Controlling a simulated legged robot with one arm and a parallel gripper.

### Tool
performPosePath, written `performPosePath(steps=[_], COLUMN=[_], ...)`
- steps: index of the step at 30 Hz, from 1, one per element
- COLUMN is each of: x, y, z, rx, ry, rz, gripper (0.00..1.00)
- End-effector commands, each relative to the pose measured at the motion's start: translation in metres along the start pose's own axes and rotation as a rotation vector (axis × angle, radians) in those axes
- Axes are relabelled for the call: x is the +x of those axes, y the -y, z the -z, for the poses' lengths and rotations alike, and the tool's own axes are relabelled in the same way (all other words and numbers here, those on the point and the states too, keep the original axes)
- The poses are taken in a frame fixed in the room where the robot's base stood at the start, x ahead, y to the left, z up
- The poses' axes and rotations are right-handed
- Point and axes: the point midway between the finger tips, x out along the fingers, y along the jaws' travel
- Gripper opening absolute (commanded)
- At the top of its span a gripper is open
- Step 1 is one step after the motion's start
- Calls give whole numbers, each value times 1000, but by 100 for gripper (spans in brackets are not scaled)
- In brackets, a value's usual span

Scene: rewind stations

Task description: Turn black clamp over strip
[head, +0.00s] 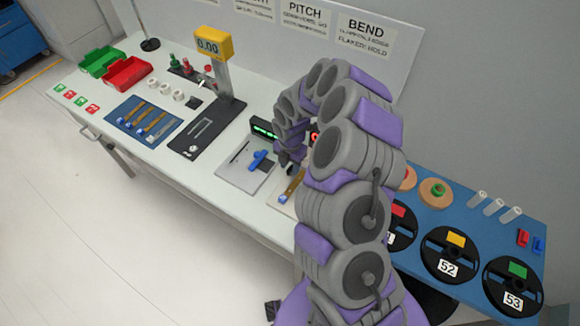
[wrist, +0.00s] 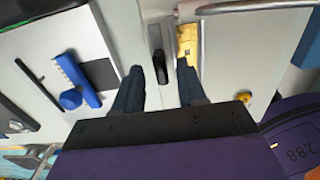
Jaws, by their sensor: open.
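My gripper (wrist: 158,70) is open in the wrist view, its two dark fingers apart. The black clamp (wrist: 157,42) is a short dark bar just ahead of and between the fingertips; I cannot tell whether they touch it. The yellowish strip (wrist: 188,42) lies just right of the clamp, beyond the right fingertip. The clamp appears beside the strip rather than across it. In the head view, part of the strip (head: 293,185) shows at the arm's left edge. My arm hides the clamp and my fingertips there.
A grey plate with a blue handle (head: 260,160) sits left of my arm; the handle (wrist: 78,82) also shows in the wrist view. A metal rail (wrist: 250,8) and a yellow knob (wrist: 243,97) are nearby. Numbered reels (head: 448,255) stand on the blue table at right.

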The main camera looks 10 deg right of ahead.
Motion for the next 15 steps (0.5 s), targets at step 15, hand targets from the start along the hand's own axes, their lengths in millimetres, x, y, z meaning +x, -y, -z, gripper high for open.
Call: performPosePath(steps=[15], x=[10], y=[0], z=[0], rx=[0], ry=[0], rz=[0], gripper=[34])
